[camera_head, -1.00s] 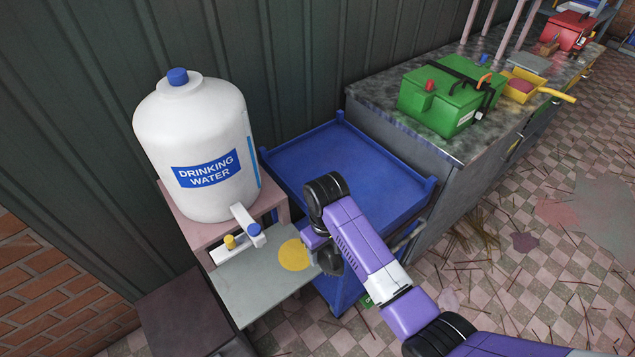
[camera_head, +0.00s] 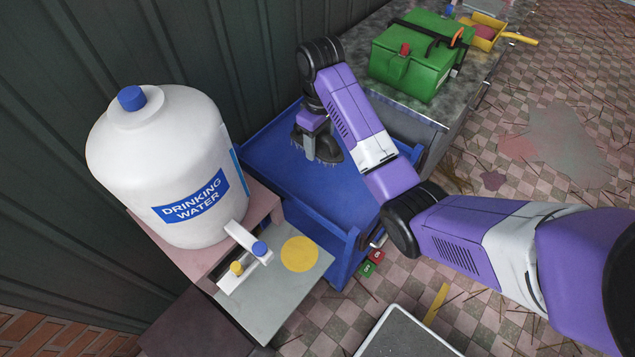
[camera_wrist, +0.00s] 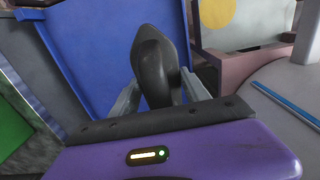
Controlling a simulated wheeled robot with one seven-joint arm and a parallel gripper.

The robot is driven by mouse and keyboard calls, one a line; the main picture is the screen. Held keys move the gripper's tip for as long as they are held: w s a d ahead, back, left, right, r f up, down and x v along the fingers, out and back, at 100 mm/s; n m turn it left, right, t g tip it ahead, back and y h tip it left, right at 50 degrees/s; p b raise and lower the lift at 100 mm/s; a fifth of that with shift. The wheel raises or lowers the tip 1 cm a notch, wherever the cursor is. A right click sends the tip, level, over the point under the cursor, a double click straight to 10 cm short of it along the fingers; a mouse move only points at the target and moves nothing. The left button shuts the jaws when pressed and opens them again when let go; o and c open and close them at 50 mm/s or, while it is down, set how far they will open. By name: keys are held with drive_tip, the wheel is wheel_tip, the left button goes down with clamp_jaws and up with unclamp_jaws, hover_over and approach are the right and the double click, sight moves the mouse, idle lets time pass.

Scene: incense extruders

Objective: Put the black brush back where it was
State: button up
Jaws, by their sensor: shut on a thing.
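The black brush (camera_head: 327,153) is over the blue trolley (camera_head: 268,163), its pale bristles facing down. I cannot tell whether the bristles touch the trolley's top. My gripper (camera_head: 315,127) is above the brush, pointing down and shut on it. In the wrist view the brush's dark rounded body (camera_wrist: 152,55) stands between the two grey fingers of my gripper (camera_wrist: 160,95). The grip point itself is partly hidden. A grey side shelf with a yellow disc (camera_head: 299,254) stands in front of the water container and is bare around the disc.
A white drinking water container (camera_head: 165,165) with a tap stands on a pinkish stand at the left. A green toolbox (camera_head: 420,55) sits on the stone-topped counter behind right. The trolley has a raised rim and corner posts. Its visible top is otherwise clear.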

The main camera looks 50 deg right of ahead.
wheel_tip(320, 180, down, 13)
drive_tip(key=b, duration=0.5)
drive_tip(key=shift+s+r, duration=0.1)
drive_tip(key=shift+f, duration=2.35)
drive_tip(key=shift+f, duration=0.15)
drive_tip(key=o, duration=1.3)
wheel_tip(320, 180, up, 12)
drive_tip(key=shift+r, duration=0.2)
